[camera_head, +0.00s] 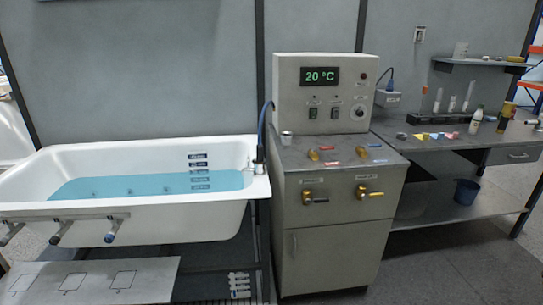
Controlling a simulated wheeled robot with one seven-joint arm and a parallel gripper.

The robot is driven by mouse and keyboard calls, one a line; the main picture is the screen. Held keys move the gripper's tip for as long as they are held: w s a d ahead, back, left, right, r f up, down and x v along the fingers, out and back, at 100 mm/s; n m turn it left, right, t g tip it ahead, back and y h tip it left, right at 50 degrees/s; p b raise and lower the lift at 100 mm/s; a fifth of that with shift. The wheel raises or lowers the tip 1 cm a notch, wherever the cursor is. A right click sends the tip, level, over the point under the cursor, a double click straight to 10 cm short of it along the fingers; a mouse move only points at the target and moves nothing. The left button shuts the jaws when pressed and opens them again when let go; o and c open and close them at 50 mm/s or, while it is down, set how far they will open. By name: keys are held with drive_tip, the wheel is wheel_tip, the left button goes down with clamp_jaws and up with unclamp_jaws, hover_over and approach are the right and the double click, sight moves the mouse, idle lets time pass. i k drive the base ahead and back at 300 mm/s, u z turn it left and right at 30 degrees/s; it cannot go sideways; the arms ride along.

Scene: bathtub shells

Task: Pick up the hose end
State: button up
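A blue hose (262,128) runs down along the left side of the grey control cabinet to the right rim of the white bathtub (225,222). Its lower part meets a small metal fitting (259,167) on that rim; I cannot tell whether this is a free end. Several short nozzle-like parts with bluish tips, one of them here (114,231), hang on a rail at the tub's front; I cannot tell whether these are hose ends. My gripper is not in view.
The grey cabinet (332,245) has brass valves in front and a box reading 20 °C (320,76) on top. A workbench (470,139) with bottles and small coloured pieces stands right. A marked plate (90,280) lies front left. Floor (430,270) at front right is clear.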

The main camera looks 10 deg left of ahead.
sight(260, 148)
drive_tip(key=i, duration=0.85)
drive_tip(key=u, duration=0.05)
